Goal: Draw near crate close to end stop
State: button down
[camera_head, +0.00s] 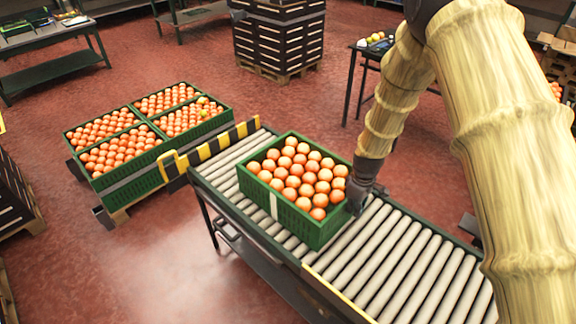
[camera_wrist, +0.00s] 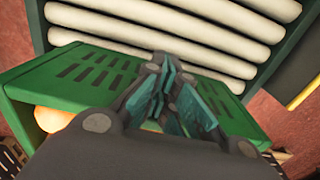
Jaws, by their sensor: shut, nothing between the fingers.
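A green crate (camera_head: 310,228) full of oranges (camera_head: 298,178) sits on the roller conveyor (camera_head: 400,262), towards its left end. A white label shows on its front-left side. The yellow and black striped end stop (camera_head: 215,146) stands across the conveyor's left end, with bare rollers between it and the crate. My gripper (camera_head: 356,204) is shut and empty at the crate's right side, the side away from the end stop. In the wrist view, my gripper's fingers (camera_wrist: 172,98) lie close against the green crate wall (camera_wrist: 75,78); I cannot tell whether they touch it.
A pallet with several green orange crates (camera_head: 130,165) stands on the floor beyond the end stop. Stacked dark crates (camera_head: 278,42) and a small table (camera_head: 350,85) stand behind. The conveyor right of my gripper is clear.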

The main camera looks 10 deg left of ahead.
aim_at(302, 171)
jog(key=w+a, duration=0.3)
jog(key=a, duration=0.1)
jog(key=w+a+b, duration=0.1)
jog(key=w+a, duration=0.2)
jog(key=a, duration=0.1)
jog(key=w+a+b, duration=0.1)
jog(key=w+a, duration=0.1)
jog(key=a, duration=0.3)
jog(key=shift+w, duration=0.4)
jog(key=w+a+b, duration=0.1)
jog(key=a, duration=0.1)
jog(key=w+a+b, duration=0.1)
jog(key=w+a, duration=0.1)
jog(key=a, duration=0.1)
jog(key=w+a+b, duration=0.1)
jog(key=w+a, duration=0.1)
jog(key=a, duration=0.1)
jog(key=shift+w+f, duration=0.15)
jog(key=shift+w, duration=0.05)
jog(key=shift+s+d+r, duration=0.15)
jog(key=shift+d+r, duration=0.05)
jog(key=shift+s+d+p, duration=0.55)
jog(key=shift+d+p, duration=0.05)
jog(key=shift+d, duration=0.2)
notch_tip(302, 171, up, 12)
jog(key=p, duration=0.6)
dwell(0.5)
